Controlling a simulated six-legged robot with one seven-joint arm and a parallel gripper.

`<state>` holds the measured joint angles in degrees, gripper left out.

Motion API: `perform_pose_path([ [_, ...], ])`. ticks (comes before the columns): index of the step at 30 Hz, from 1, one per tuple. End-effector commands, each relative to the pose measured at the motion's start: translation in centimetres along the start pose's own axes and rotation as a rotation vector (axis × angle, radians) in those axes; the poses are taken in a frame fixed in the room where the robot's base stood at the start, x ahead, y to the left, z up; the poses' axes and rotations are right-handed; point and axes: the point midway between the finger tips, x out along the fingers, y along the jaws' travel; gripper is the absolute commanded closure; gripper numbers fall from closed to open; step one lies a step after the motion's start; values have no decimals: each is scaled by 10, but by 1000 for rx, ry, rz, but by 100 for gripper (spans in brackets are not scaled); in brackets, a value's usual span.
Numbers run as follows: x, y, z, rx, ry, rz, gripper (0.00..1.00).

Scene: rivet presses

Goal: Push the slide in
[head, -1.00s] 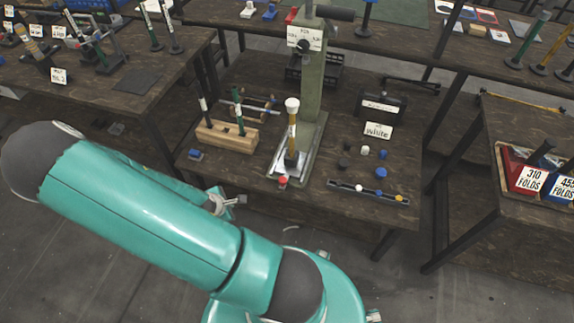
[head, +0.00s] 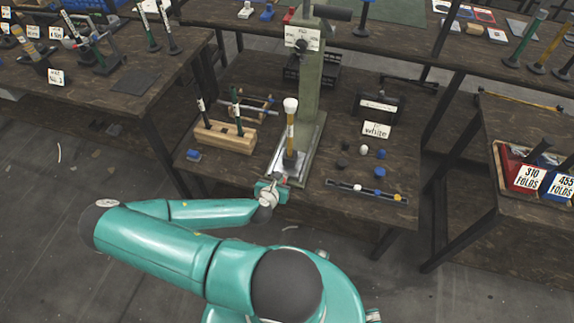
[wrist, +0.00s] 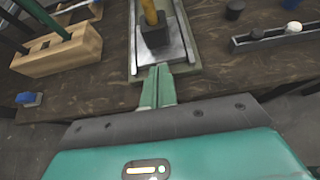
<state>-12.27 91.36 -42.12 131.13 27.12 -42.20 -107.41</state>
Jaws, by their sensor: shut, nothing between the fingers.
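The slide (head: 280,168) is a bright metal plate in the base (head: 309,150) of the green press (head: 311,75). It also shows in the wrist view (wrist: 177,57), between the base's side rails. A dark block (wrist: 154,34) holding a yellow-shafted tool stands on it. My gripper (head: 277,184) is at the slide's front end, by the table's front edge. In the wrist view its green fingers (wrist: 158,72) are together and empty, pointing at the slide's near edge. Their tips touch that edge or are very close; I cannot tell which. The front end is partly hidden by my gripper.
A wooden block (head: 226,136) with upright tools and a blue piece (head: 193,155) are on the left. A narrow rail (head: 366,191) with small knobs lies on the right, near loose knobs (head: 379,172). The "White" card (head: 376,130) stands behind them.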

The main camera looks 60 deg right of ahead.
Motion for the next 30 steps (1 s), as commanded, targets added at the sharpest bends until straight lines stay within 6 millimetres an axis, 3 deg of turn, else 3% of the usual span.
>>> perform_pose_path([
  [11,72,-1,0,6,0,-3,100],
  [15,90,-1,10,7,0,-2,100],
  [21,105,0,18,3,1,-1,100],
  [30,107,0,20,2,1,-1,100],
])
